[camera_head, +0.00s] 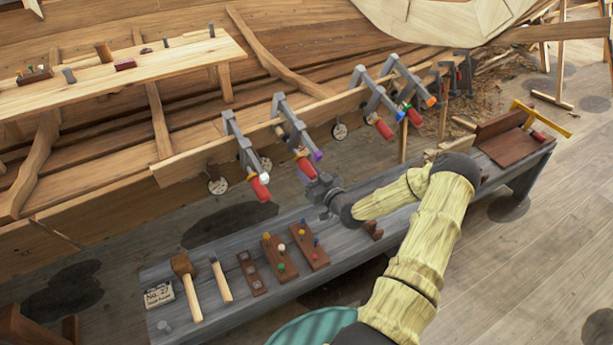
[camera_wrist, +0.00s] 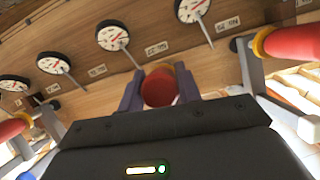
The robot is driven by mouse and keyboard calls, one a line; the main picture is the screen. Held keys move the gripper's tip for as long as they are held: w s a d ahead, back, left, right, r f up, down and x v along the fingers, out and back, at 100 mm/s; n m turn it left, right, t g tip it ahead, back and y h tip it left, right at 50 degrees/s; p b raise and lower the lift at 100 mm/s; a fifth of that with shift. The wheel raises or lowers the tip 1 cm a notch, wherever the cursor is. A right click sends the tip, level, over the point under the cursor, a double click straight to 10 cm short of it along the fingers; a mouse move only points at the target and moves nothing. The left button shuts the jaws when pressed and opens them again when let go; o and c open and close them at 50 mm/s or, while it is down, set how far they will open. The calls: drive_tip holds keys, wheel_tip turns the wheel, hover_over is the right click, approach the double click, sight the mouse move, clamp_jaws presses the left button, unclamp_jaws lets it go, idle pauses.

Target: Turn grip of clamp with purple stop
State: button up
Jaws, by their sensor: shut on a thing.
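The clamp with the purple stop (camera_head: 317,156) is the second from the left in a row of grey clamps on the long plank. Its red grip (camera_head: 306,167) points down toward me. My gripper (camera_head: 314,182) is at the lower end of this grip. In the wrist view the red grip (camera_wrist: 158,88) shows end-on between my two dark fingers, which are shut on it. An orange-yellow collar shows just behind it. The purple stop is not clearly visible in the wrist view.
The left neighbour clamp (camera_head: 243,150) and several clamps to the right hang close by. Round dials (camera_wrist: 113,36) line the plank. Below, a grey bench (camera_head: 350,215) holds a mallet (camera_head: 187,283), a chisel-like tool (camera_head: 221,279) and peg boards (camera_head: 280,257).

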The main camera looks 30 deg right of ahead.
drive_tip(key=m+y+b, duration=0.1)
drive_tip(key=b, duration=0.2)
drive_tip(key=shift+d+f+m+y, duration=0.1)
drive_tip(key=shift+f+m+y, duration=0.05)
drive_tip(key=shift+m+y, duration=0.2)
drive_tip(key=shift+m+y+b, duration=0.45)
drive_tip(key=shift+b, duration=0.1)
drive_tip(key=o, duration=1)
drive_tip(key=shift+r, duration=0.2)
drive_tip(key=shift+s, duration=0.15)
drive_tip(key=r+b+v, duration=0.1)
drive_tip(key=v, duration=1.6)
drive_tip(key=shift+f+b, duration=0.4)
